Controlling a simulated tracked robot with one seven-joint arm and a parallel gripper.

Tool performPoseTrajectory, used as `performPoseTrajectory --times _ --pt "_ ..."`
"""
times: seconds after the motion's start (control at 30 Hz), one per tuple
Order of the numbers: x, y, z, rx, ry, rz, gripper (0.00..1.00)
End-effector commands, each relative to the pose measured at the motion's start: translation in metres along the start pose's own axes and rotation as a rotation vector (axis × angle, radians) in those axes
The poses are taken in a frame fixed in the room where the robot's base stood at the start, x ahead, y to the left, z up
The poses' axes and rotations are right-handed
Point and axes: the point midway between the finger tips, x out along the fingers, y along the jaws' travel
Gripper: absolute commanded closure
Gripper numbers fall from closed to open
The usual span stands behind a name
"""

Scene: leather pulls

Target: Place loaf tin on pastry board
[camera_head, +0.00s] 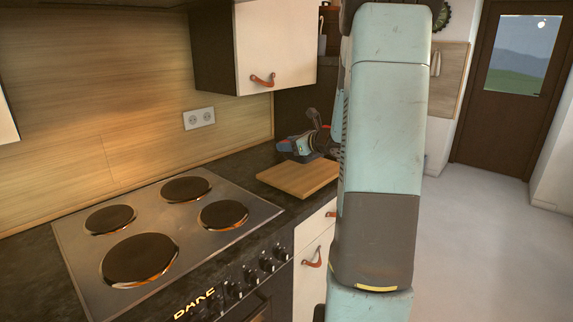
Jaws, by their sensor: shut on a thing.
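The pastry board (297,180) is a flat light-wood board lying on the dark counter to the right of the stove. My gripper (312,143) is small and far off, at the back edge of the board, partly behind my own arm. It is shut on a small dark thing with blue and reddish parts, which I take to be the loaf tin (304,156). The tin is seen close to the board's back edge. I cannot tell whether it touches the board. The fingertips are too small to make out clearly.
A stove (165,235) with round hotplates and front knobs fills the counter at left. A white wall cupboard (275,45) with a leather pull hangs above the counter. The front of the board is bare. Open floor (480,235) lies at right, before a dark door (508,85).

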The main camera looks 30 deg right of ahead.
Motion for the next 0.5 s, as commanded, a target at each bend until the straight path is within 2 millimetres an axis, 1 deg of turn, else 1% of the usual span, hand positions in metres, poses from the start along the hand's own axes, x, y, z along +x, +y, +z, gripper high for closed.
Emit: performPoseTrajectory --times 0.03,0.13,0.3,0.5 --pt "0.008 -0.005 -0.002 -0.001 -0.001 0.001 1.0" --pt "0.023 -0.014 -0.007 -0.002 0.0 0.001 1.0" --pt "0.043 -0.021 -0.026 0.0 0.0 0.002 1.0" --pt "0.062 -0.029 -0.043 -0.001 0.0 0.001 1.0"
